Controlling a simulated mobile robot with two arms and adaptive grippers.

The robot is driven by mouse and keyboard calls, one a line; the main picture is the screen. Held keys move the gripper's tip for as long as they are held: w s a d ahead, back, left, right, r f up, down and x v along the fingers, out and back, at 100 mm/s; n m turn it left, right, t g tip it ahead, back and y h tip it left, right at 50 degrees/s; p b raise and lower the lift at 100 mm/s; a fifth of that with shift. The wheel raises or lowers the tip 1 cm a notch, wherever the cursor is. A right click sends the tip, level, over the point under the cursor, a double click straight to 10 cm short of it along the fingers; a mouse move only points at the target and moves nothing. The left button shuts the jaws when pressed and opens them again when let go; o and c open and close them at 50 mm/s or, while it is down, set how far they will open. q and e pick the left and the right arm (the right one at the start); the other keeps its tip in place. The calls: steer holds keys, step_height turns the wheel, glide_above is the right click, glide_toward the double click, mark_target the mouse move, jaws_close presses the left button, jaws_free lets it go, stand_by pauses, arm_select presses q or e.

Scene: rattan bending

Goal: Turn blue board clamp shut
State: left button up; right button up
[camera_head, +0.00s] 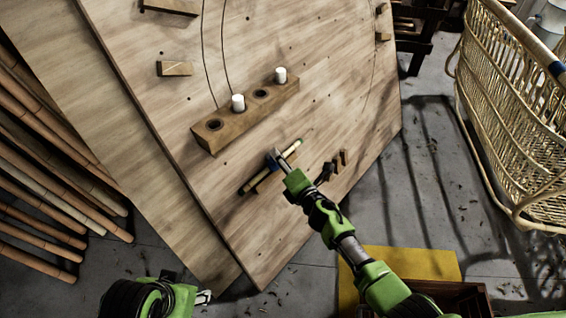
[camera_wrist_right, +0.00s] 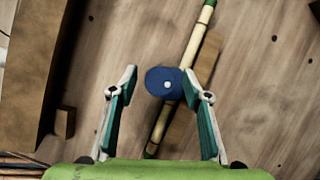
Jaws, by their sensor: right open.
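The blue board clamp (camera_wrist_right: 155,80) is a round blue knob with a pale centre in the right wrist view. It lies across a pale cane with dark bands (camera_wrist_right: 193,48) on the wooden board. In the head view the blue clamp (camera_head: 270,161) shows just beyond my right gripper's tip.
A long wooden block (camera_head: 240,126) with holes and two white pegs (camera_head: 280,75) stands on the board behind the clamp. Dark small pieces (camera_head: 328,172) sit to the right. Canes (camera_head: 60,180) lie at left; a rattan basket frame (camera_head: 500,110) stands at right.

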steer(key=v, duration=1.2)
stand_by(0.4)
